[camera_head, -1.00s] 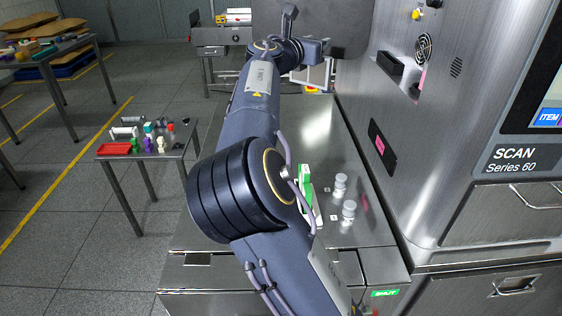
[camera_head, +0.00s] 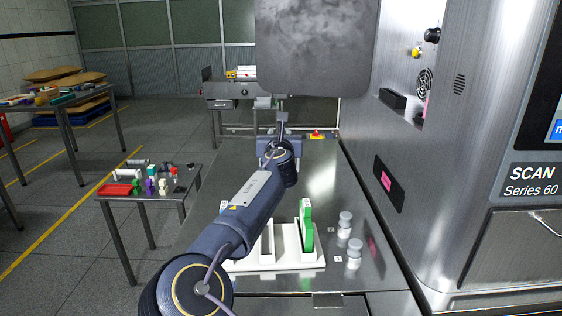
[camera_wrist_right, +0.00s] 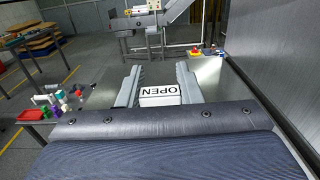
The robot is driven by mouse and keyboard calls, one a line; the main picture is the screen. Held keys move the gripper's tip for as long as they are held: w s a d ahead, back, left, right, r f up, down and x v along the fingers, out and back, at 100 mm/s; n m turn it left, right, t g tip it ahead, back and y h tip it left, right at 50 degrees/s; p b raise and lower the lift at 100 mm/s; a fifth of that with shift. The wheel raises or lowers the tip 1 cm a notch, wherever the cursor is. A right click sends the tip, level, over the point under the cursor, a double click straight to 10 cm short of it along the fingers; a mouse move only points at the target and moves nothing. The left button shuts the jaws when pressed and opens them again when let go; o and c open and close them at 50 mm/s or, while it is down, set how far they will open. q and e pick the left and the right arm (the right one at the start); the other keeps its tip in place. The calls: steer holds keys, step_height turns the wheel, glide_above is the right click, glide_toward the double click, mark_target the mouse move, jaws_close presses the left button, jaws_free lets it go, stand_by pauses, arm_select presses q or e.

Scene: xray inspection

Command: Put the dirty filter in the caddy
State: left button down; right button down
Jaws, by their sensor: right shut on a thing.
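The white caddy (camera_head: 294,263) stands on the steel table in the head view, with upright slots. A green-and-white panel (camera_head: 306,226) stands upright in its right part. My arm hides part of the caddy's left side. I cannot pick out a dirty filter for certain. My right gripper (camera_head: 282,121) is beyond the caddy, over the far part of the table. What the block is attached to is hidden. My left gripper is not in view.
The scanner (camera_head: 450,150) walls off the right side. Two small grey jars (camera_head: 345,224) stand right of the caddy. A mottled grey panel (camera_head: 313,45) hangs above the table's far end. A side table (camera_head: 150,190) with small items stands left.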

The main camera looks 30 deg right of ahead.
steer(key=w+d+f+b, duration=0.1)
steer(key=w+d+f, duration=0.2)
steer(key=f, duration=0.6)
steer(key=shift+w+b, duration=0.3)
steer(key=shift+w, duration=0.3)
steer(key=shift+f+b, duration=0.3)
steer(key=shift+b, duration=0.05)
steer(key=c, duration=1)
jaws_free()
steer(key=shift+r, duration=0.1)
